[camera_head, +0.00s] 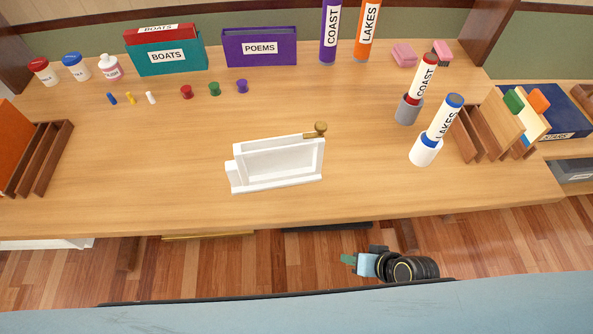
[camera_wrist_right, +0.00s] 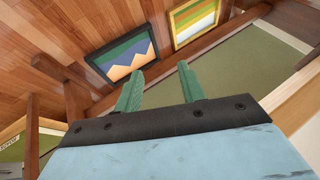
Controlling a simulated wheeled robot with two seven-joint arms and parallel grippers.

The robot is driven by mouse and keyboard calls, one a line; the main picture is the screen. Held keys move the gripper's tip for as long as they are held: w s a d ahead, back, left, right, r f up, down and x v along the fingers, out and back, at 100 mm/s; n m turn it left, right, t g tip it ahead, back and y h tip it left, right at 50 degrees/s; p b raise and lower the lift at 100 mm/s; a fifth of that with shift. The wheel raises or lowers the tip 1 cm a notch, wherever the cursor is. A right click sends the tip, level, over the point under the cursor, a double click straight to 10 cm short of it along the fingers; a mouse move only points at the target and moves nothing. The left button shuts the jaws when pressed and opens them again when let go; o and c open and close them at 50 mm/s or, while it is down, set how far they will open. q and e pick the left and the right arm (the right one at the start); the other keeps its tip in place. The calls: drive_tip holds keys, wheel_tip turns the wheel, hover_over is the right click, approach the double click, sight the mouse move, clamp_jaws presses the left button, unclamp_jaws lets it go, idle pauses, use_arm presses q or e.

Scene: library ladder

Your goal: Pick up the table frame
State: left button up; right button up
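A white open frame-like piece (camera_head: 233,175) with a raised rectangular rim stands near the middle of the wooden table (camera_head: 120,185); a brass knob (camera_head: 320,128) sits at its back right corner. I cannot tell for certain that this is the table frame. My right gripper (camera_head: 347,259) is beyond the table's near edge, apart from the white piece. In the right wrist view its two green fingers (camera_wrist_right: 160,82) are spread with nothing between them. My left gripper is not in view.
Two framed pictures, one dark-framed (camera_wrist_right: 125,54) and one yellow-framed (camera_wrist_right: 194,20), show past the right fingers. Cylinders in a grey cup (camera_head: 408,110) and a white cup (camera_head: 425,151) stand right. A slotted wooden rack (camera_head: 45,160) is left. The table's front strip is clear.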

drive_tip(key=w+a+r+t+y+b, duration=0.15)
drive_tip(key=a+r+y, duration=0.25)
drive_tip(key=r, duration=0.6)
drive_tip(key=w+a+r+y+b, duration=0.2)
drive_tip(key=a+r+y, duration=0.25)
drive_tip(key=r, duration=0.55)
drive_tip(key=m+t+y, duration=0.2)
drive_tip(key=m+t, duration=0.2)
drive_tip(key=m, duration=0.1)
approach(276, 151)
drive_tip(key=shift+m, duration=0.4)
drive_tip(key=p+x, duration=0.2)
drive_tip(key=x, duration=0.6)
drive_tip(key=shift+w+r+p, duration=0.1)
drive_tip(key=shift+p, duration=0.2)
drive_tip(key=shift+w+a, duration=0.2)
drive_tip(key=shift+a, duration=0.2)
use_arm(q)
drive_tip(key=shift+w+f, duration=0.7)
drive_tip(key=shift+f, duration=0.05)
